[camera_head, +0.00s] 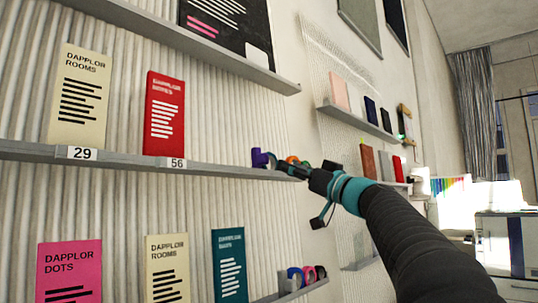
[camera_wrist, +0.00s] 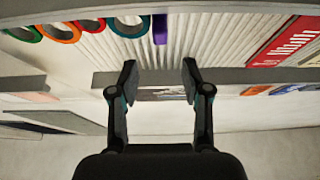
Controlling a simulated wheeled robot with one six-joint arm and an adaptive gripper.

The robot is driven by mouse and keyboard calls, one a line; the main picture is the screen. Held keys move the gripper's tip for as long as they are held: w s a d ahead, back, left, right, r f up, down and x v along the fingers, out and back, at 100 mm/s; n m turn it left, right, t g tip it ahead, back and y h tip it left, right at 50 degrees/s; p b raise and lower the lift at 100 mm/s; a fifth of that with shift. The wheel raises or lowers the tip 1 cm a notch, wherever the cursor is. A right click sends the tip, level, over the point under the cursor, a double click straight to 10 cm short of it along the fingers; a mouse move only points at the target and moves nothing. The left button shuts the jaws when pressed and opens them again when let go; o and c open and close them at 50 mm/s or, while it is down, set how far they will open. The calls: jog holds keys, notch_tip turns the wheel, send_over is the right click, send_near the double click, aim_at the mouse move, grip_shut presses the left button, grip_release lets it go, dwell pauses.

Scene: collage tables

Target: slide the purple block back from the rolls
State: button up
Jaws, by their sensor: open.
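The purple block (camera_head: 258,158) stands toward the right end of the middle wall shelf, in the head view. The rolls (camera_head: 292,160) stand just to its right and are partly hidden by my gripper (camera_head: 283,167). In the wrist view the purple block (camera_wrist: 160,29) is at the top, beside a teal roll (camera_wrist: 128,30). Red, orange and green rolls (camera_wrist: 60,33) line up farther left. My gripper (camera_wrist: 160,80) is open, with nothing visible between its fingers. The block appears beyond the gap between the fingertips, apart from them.
The middle shelf (camera_head: 215,168) also holds a cream booklet (camera_head: 80,95) and a red booklet (camera_head: 164,112), well left of the block. A shelf above (camera_head: 190,42) and more booklets and rolls below (camera_head: 307,276) bound the space. The shelf between the red booklet and the block looks clear.

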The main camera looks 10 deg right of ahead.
aim_at(267, 157)
jog(key=p+x, duration=0.3)
jog(key=x, duration=0.5)
jog(key=shift+w+a+r, duration=0.1)
jog(key=shift+w+a, duration=0.1)
jog(key=shift+a, duration=0.05)
grip_shut()
